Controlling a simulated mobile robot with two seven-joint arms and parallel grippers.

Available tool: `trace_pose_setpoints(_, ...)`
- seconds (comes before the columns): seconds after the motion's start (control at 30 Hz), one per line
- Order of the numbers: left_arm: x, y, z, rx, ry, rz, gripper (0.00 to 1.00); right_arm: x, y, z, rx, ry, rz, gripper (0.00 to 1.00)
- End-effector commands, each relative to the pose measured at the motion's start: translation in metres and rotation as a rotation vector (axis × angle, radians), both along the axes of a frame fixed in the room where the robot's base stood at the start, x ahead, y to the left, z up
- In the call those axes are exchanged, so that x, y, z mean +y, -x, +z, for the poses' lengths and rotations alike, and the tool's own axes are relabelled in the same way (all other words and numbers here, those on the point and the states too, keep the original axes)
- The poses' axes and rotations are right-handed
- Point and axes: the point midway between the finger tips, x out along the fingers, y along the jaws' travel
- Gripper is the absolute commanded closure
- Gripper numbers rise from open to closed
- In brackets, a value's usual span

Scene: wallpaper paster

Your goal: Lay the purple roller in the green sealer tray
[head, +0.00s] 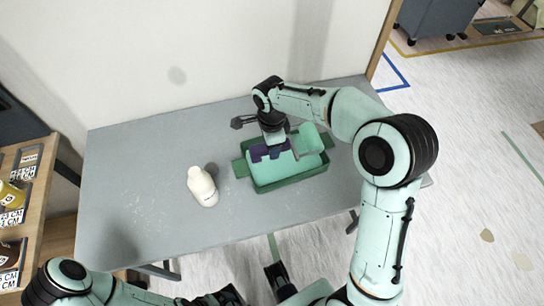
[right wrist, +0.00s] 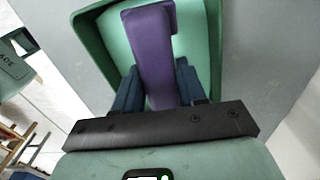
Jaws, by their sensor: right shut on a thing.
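The purple roller (head: 273,154) is in the grasp of my right gripper (head: 271,146), low over the left part of the green sealer tray (head: 290,180). In the right wrist view the purple roller (right wrist: 152,50) runs lengthwise between the two dark blue fingers of my right gripper (right wrist: 157,88), with the green tray (right wrist: 90,40) around and behind it. I cannot tell whether the roller touches the tray floor. My left gripper (head: 229,296) shows only partly at the bottom edge of the head view, and its jaw opening is unclear.
The tray stands on a grey table (head: 140,170). A wooden shelf (head: 35,190) with labelled items is at the far left. The table's left half is mostly clear. A wall stands behind the table.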

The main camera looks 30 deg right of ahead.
Motion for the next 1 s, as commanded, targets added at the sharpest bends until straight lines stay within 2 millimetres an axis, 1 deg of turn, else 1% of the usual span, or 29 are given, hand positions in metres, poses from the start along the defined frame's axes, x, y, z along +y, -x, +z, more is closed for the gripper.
trace_pose_setpoints(0.13,0.0,0.0,-0.001,0.0,0.0,0.0,0.0,0.0,0.0,-0.012,0.001,0.001,0.001,0.91)
trace_pose_setpoints(0.3,0.0,0.001,-0.005,0.0,0.0,0.0,0.0,0.0,0.001,-0.043,0.003,0.0,0.0,0.91)
trace_pose_setpoints(0.4,0.0,0.0,-0.006,-0.002,-0.001,0.001,0.0,0.0,0.0,-0.056,0.001,0.0,0.001,0.91)
trace_pose_setpoints(0.5,0.0,0.0,-0.006,-0.003,0.0,0.001,0.0,0.0,0.0,-0.06,-0.001,0.0,0.001,0.91)
trace_pose_setpoints(0.73,0.0,0.0,-0.006,-0.003,0.0,0.001,0.0,0.0,0.0,-0.06,-0.002,0.0,0.001,0.91)
trace_pose_setpoints(0.87,0.0,-0.001,-0.008,-0.006,-0.001,0.002,0.0,0.0,0.0,-0.064,-0.001,0.0,0.001,0.91)
trace_pose_setpoints(0.9,0.0,-0.001,-0.008,-0.007,-0.001,0.002,0.0,0.0,0.0,-0.064,-0.001,0.0,0.001,0.5)
trace_pose_setpoints(0.93,0.0,-0.001,-0.008,-0.007,-0.001,0.002,0.0,0.0,0.0,-0.064,-0.001,0.0,0.001,0.4)
trace_pose_setpoints(0.97,0.0,-0.001,-0.008,-0.007,-0.001,0.002,0.0,0.0,0.0,-0.064,-0.001,0.0,0.001,0.34)
trace_pose_setpoints(1.0,0.0,-0.001,-0.008,-0.007,-0.001,0.002,0.0,0.0,0.0,-0.063,-0.001,0.0,0.001,0.34)
